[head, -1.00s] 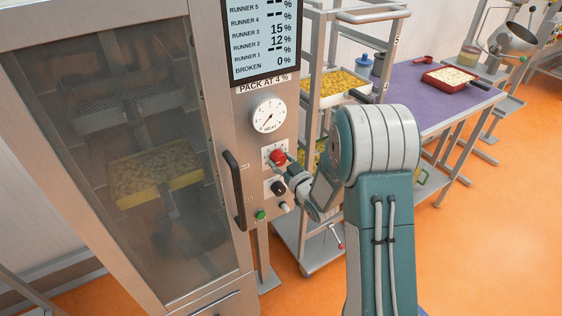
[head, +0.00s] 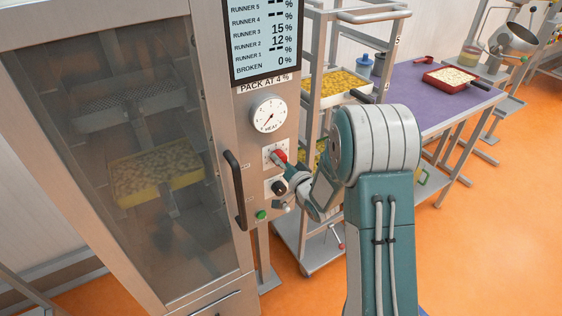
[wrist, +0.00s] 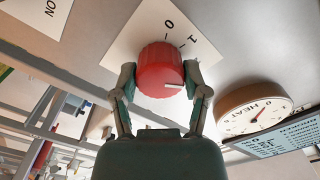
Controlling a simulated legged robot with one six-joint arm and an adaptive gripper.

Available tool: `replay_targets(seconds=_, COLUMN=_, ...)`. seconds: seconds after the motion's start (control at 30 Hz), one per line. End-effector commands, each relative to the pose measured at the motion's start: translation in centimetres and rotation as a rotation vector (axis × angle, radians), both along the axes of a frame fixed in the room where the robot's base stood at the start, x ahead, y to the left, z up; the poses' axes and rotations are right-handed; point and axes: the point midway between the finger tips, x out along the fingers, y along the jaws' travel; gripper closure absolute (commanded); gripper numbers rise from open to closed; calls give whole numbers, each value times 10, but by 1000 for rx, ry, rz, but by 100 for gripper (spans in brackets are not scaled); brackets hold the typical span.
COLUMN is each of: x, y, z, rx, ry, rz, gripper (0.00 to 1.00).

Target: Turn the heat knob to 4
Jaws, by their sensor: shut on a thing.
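The red heat knob (head: 280,156) sits on a white scale plate on the oven's front panel, below the round HEAT dial (head: 269,114). In the wrist view the ribbed red knob (wrist: 158,66) stands between my two fingers, with a white pointer line on its face. The numerals 0 and 1 show beside it; the rest of the scale is hidden, so I cannot read the setting. My gripper (wrist: 160,76) is shut on the knob, one finger on each side. In the head view my gripper (head: 284,166) partly covers it.
A black knob (head: 279,187) and a green button (head: 261,215) sit just below. A door handle (head: 235,188) stands out to the left. A rack with trays (head: 335,84) stands close on the right. The display (head: 265,45) is above the dial.

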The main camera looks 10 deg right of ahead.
Motion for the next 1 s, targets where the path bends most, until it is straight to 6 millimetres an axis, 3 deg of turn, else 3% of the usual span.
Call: replay_targets(seconds=1.0, x=0, y=-1, z=-2, rx=907, ry=300, rz=-7, gripper=89)
